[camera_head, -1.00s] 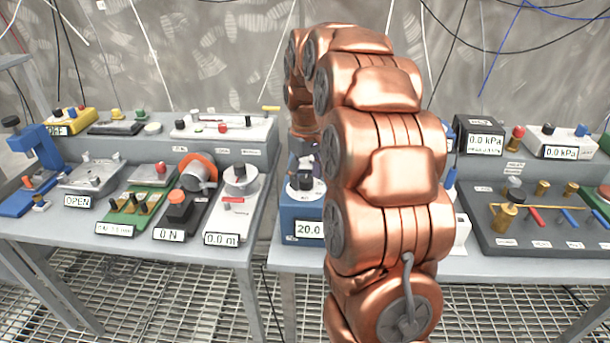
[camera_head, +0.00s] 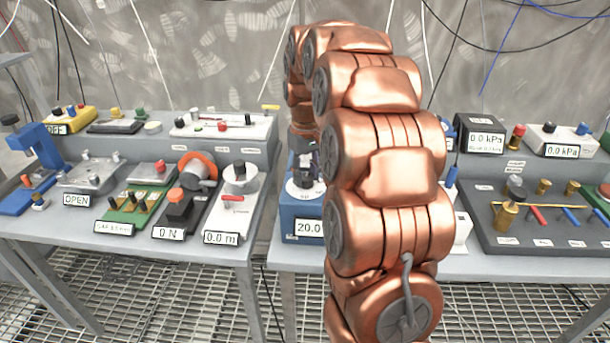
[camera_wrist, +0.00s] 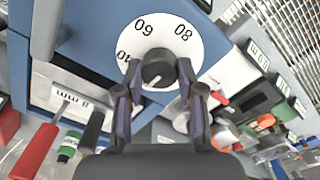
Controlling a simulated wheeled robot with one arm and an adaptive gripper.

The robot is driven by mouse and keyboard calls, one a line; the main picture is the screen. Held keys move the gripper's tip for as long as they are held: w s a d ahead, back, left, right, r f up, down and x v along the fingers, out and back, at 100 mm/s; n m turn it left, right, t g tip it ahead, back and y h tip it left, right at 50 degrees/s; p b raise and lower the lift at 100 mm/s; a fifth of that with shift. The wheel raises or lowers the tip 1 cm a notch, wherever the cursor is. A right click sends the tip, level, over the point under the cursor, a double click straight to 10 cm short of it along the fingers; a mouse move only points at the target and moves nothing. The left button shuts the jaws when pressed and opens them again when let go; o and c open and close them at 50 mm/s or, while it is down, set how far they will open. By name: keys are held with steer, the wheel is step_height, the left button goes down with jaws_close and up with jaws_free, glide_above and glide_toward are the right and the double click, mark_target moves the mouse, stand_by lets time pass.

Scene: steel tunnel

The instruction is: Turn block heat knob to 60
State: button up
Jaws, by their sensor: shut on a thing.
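The blue block heater (camera_head: 300,206) stands on the right-hand table, partly behind my arm, and its display reads 20.0. In the wrist view its blue top (camera_wrist: 95,45) carries a white dial (camera_wrist: 150,30) with 60 and 80 legible and 40 partly covered. The round black knob (camera_wrist: 157,74) sits at the dial's centre. My gripper (camera_wrist: 158,66) has one finger on each side of the knob and is shut on it. A pale mark shows on the knob's lower left, but I cannot tell its exact reading. In the head view the gripper (camera_head: 305,158) is small and partly hidden.
My copper arm covers the middle of the head view. The left table (camera_head: 135,240) holds several devices, including a white 0.0 m unit (camera_head: 228,220). To the right is a dark valve panel (camera_head: 540,225). Pressure boxes (camera_head: 480,136) stand behind it. Cables hang along the wall.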

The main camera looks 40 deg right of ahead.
steer(key=m+b, duration=0.2)
steer(key=m, duration=0.4)
steer(key=shift+b, duration=0.35)
steer(key=m+b, duration=0.1)
steer(key=m, duration=0.4)
steer(key=shift+m, duration=0.3)
steer(key=m, duration=0.5)
steer(key=m+p, duration=0.1)
steer(key=m, duration=0.4)
steer(key=shift+r+m+p, duration=0.1)
steer(key=shift+m+p, duration=0.2)
steer(key=shift+m, duration=0.1)
steer(key=o, duration=1.1)
steer(key=shift+o, duration=0.2)
